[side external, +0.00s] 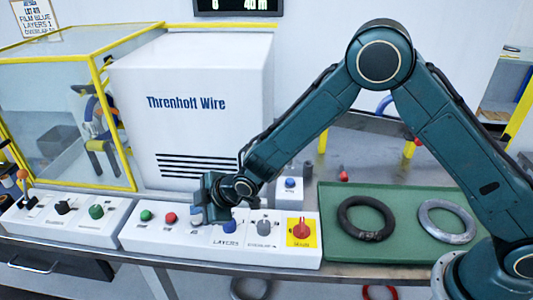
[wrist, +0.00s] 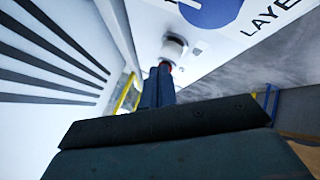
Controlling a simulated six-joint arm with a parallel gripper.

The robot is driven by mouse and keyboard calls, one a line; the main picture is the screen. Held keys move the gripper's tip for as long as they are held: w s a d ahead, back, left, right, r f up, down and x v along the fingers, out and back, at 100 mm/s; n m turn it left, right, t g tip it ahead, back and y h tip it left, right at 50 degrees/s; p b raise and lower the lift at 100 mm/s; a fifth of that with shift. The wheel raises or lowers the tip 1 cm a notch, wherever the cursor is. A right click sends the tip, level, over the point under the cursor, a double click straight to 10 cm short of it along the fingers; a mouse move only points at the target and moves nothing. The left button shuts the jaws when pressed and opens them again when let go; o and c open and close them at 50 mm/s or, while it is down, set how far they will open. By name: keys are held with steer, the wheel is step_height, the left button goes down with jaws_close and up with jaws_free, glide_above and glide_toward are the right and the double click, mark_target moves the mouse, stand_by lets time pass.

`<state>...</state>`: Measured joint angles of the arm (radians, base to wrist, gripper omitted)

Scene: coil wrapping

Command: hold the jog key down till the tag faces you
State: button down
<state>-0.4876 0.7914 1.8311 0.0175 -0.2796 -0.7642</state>
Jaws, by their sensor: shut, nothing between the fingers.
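My gripper (side external: 199,214) is shut and empty, pointing down at the middle of the long control panel (side external: 140,241). In the wrist view its closed fingers (wrist: 160,84) end at a pale round key (wrist: 173,48) beside the blue LAYERS knob (wrist: 212,8). The fingertips appear at the key; I cannot tell whether it is pressed, nor read its label. In the side view the gripper hides that key. Inside the yellow-framed glazed cabinet (side external: 70,90), a partly blue coil (side external: 98,115) stands upright on the machine. I cannot make out a tag on it.
Green (side external: 146,215) and red (side external: 170,218) buttons lie left of my gripper. A grey knob (side external: 264,227) and a red switch on yellow (side external: 300,228) lie right. A green tray (side external: 402,257) holds a dark ring (side external: 345,220) and a grey ring (side external: 425,214).

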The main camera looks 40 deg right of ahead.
mark_target(201, 219)
steer(key=shift+r, duration=0.2)
steer(key=shift+r, duration=2.35)
steer(key=shift+r, duration=0.1)
steer(key=s+d+r+m+h, duration=0.1)
steer(key=s+d+r+m, duration=0.4)
steer(key=d+r, duration=0.4)
steer(key=s+d+r+m+h, duration=0.1)
steer(key=s+d+r+m, duration=0.1)
steer(key=s+d+r, duration=0.55)
steer(key=s+d+r+m+g+h, duration=0.1)
steer(key=s+d+m, duration=0.2)
steer(key=s, duration=0.8)
steer(key=s+d+r+m+g+h, duration=0.1)
steer(key=s+d+m, duration=0.3)
steer(key=s+d, duration=0.4)
steer(key=s, duration=0.4)
steer(key=shift+s+d+r+g, duration=0.25)
steer(key=shift+r+g, duration=0.05)
